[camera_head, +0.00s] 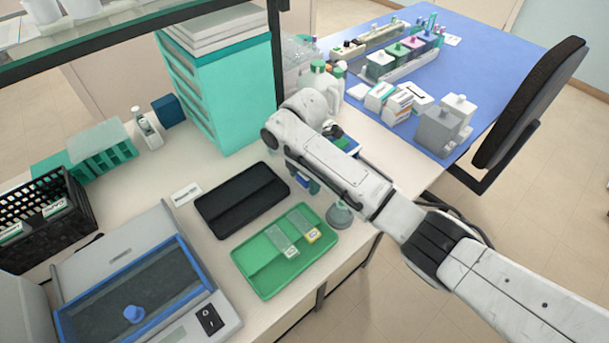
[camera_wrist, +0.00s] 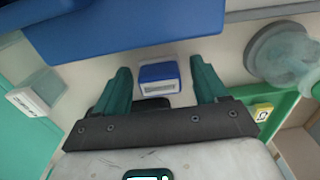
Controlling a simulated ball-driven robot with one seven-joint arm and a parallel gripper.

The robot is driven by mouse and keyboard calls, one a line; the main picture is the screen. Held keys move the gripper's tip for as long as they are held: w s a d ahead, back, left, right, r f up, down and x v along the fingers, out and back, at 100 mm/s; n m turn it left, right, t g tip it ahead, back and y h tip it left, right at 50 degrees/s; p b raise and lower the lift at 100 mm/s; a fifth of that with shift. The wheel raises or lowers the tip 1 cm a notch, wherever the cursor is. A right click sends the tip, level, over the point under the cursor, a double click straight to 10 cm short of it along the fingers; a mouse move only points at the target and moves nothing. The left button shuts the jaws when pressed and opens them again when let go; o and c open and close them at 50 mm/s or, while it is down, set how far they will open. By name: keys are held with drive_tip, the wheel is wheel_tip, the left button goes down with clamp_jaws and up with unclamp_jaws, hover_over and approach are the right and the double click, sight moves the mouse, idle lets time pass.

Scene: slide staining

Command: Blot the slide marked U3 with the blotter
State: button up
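I cannot tell whether this block is the blotter. My forearm mostly hides the gripper in the head view.
A black tray (camera_head: 225,220) lies left of the green one. A grey bell-shaped thing (camera_head: 340,215) stands close at right, near the counter edge. A large blue thing (camera_wrist: 130,25) crosses the wrist view's top. A blue-rimmed grey device (camera_head: 205,293) is at front left.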

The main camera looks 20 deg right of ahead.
sight(304, 176)
idle(0.3)
drive_tip(key=shift+r+b, duration=0.25)
drive_tip(key=shift+b, duration=0.15)
wheel_tip(304, 176, up, 10)
drive_tip(key=shift+a+r, duration=0.15)
drive_tip(key=shift+r, duration=0.05)
